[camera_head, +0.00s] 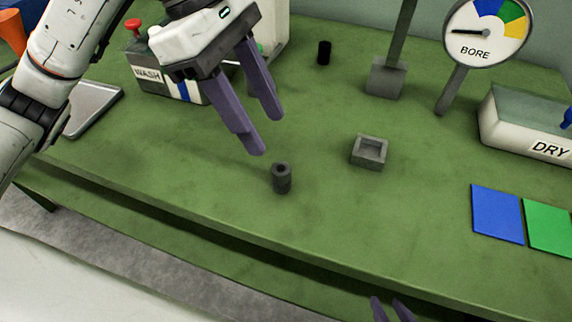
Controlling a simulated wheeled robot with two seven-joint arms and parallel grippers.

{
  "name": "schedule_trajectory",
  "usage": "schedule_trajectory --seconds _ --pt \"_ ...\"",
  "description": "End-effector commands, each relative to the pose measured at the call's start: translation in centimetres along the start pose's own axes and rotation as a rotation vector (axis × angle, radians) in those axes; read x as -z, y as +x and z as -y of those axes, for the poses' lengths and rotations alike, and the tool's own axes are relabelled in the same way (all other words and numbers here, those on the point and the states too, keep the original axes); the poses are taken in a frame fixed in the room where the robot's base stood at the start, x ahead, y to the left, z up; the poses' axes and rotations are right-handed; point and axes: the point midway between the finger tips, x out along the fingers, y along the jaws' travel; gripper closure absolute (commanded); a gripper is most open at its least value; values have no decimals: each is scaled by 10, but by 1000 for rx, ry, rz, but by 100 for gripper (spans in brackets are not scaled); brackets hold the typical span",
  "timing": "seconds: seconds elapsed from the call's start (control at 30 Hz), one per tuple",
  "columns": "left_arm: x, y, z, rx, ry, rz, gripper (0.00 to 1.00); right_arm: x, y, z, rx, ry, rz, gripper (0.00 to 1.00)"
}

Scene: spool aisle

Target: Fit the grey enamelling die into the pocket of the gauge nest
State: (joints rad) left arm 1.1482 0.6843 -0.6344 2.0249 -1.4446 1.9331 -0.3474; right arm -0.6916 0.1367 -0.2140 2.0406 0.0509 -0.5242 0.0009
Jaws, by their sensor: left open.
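The grey enamelling die (282,180), a short dark grey cylinder with a hole in its top, stands upright on the green bench. The gauge nest (358,158), a small grey square block with a pocket in its top, sits to the right of the die and a little farther back. Its pocket looks empty. My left gripper (266,133) is open with purple fingers pointing down, above and just behind the die, with nothing between them. My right gripper (389,304) shows only its fingertips at the bottom edge, apart and with nothing visible between them.
A black cylinder (324,53) stands at the back. Behind are a grey post base (386,78) and the BORE dial (486,32). The WASH box (150,76) is left, the DRY tray (520,140) right, with blue (497,213) and green (547,228) panels before it.

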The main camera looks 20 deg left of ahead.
Motion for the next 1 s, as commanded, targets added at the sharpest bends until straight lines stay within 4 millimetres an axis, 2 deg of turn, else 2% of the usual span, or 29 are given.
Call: schedule_trajectory --seconds 0.1,0.37,0.63,0.77,0.97,1.0 --pt "0 22 2 6 2 1 55 -8 0 1 2 2 12 69" --pt "0 45 3 5 1 4 55 -13 0 2 4 3 20 69" --pt "2 83 10 8 1 6 55 -13 3 1 3 3 16 69" --pt "2 91 10 6 0 5 55 -12 4 0 3 2 13 69" --pt "2 92 10 4 0 5 55 -10 4 0 2 2 10 69" --pt "2 92 10 4 0 5 59 -10 4 0 2 2 10 69"
